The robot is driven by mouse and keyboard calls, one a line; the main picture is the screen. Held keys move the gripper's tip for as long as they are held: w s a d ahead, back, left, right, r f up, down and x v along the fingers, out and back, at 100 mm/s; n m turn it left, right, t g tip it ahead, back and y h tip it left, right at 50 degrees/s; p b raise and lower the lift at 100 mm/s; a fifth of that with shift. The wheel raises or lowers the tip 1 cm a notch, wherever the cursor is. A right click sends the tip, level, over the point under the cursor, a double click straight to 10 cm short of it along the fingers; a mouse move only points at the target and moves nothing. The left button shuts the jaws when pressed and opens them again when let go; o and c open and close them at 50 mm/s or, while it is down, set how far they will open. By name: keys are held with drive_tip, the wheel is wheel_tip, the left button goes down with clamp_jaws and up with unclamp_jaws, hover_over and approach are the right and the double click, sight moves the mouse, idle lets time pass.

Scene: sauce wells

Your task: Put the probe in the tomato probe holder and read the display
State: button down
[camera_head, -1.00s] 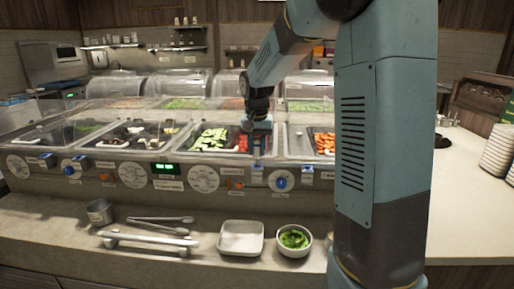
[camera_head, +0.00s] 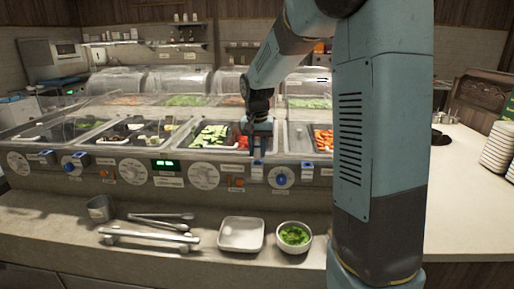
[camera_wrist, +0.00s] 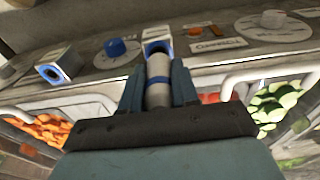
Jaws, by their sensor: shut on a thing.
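My gripper (camera_head: 257,152) is at the front edge of the food wells, above a small blue-rimmed probe holder (camera_head: 258,167). In the wrist view my gripper (camera_wrist: 158,85) is shut on the probe (camera_wrist: 158,72), a pale grey cylinder with a blue band. The probe's far end meets the blue-rimmed opening of the holder (camera_wrist: 156,46); I cannot tell how deep it sits. The green-lit display (camera_head: 165,164) is on the front panel, left of my gripper; its digits are too small to read. Which holder is the tomato one is not legible.
Another blue-rimmed holder (camera_wrist: 55,70) is beside a blue knob (camera_wrist: 116,47). Wells of cucumber (camera_head: 210,136) and orange pieces (camera_head: 324,139) lie behind the panel. A white tray (camera_head: 241,246), green-filled bowl (camera_head: 294,237), tongs (camera_head: 160,219) and metal cup (camera_head: 99,208) occupy the counter.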

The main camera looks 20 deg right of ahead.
sight(258, 138)
drive_tip(key=shift+f, duration=0.55)
drive_tip(key=shift+r, duration=0.15)
idle(3.1)
drive_tip(key=shift+r, duration=3.65)
